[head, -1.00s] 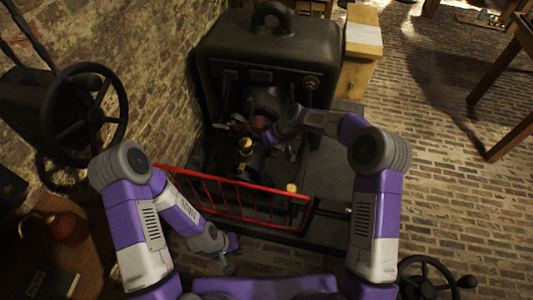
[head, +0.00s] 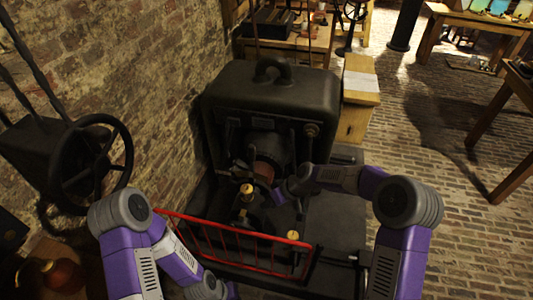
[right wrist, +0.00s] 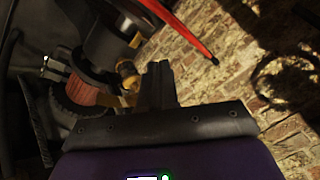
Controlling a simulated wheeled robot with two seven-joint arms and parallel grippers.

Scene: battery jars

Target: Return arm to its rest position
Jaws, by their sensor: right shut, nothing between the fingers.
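My right arm reaches in from the right over a dark machine (head: 270,97). My right gripper (head: 272,198) is low in front of the machine's opening, beside its reddish coil (head: 265,172) and brass-topped parts (head: 246,189). In the right wrist view its fingers (right wrist: 158,85) are shut with nothing between them. The coil (right wrist: 92,92) and a brass piece (right wrist: 128,75) lie just beyond them; I cannot tell whether anything touches. My left arm (head: 140,255) is folded down at the left. Its gripper is mostly cut off by the bottom edge, fingers hidden.
A red railing (head: 235,247) crosses in front of the machine and shows in the right wrist view (right wrist: 170,20). A black handwheel (head: 92,160) stands at the left by the brick wall. A wooden cabinet (head: 357,100) is behind right. Brick floor at right is open.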

